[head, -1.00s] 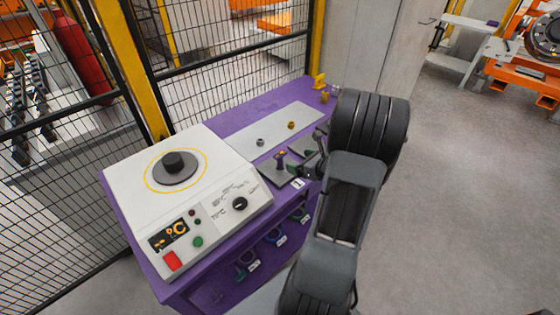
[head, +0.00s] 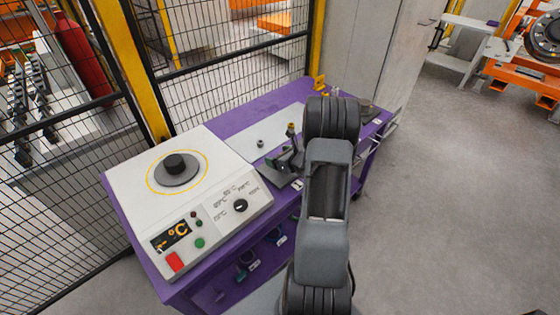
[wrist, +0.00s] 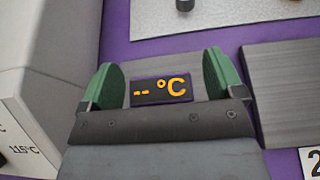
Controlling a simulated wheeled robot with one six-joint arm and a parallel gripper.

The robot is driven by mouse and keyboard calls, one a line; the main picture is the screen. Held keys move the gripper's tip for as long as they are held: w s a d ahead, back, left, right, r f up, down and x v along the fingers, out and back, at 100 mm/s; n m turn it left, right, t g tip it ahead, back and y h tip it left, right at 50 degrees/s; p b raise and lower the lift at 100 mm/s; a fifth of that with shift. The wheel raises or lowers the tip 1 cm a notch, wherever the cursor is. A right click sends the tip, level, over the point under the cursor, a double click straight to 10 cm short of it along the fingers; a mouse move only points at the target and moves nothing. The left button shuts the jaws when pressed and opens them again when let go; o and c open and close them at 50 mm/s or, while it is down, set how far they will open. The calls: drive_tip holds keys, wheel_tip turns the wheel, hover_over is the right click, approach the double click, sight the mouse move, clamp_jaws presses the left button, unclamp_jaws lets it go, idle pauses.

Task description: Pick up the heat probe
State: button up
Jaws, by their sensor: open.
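The heat probe (wrist: 161,91) shows in the wrist view as a small dark display with a purple edge and orange "-- °C" digits. Its display lies between the two green fingertips of my gripper (wrist: 161,78), with a gap on each side. The gripper is open and holds nothing. The rest of the probe is hidden below the gripper body. In the head view my gripper (head: 287,160) is low over a dark plate (head: 270,179) on the purple bench, and I cannot make out the probe there.
A white heater unit (head: 215,170) with a round black-knobbed disc stands left of the gripper. A pale plate (head: 262,132) with a small grey part (head: 260,143) lies behind. Another grey plate (wrist: 285,85) is close right of the fingers. Mesh fencing (head: 235,70) borders the bench.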

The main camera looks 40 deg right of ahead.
drive_tip(key=shift+w+f, duration=0.15)
drive_tip(key=shift+w, duration=0.25)
drive_tip(key=c, duration=1)
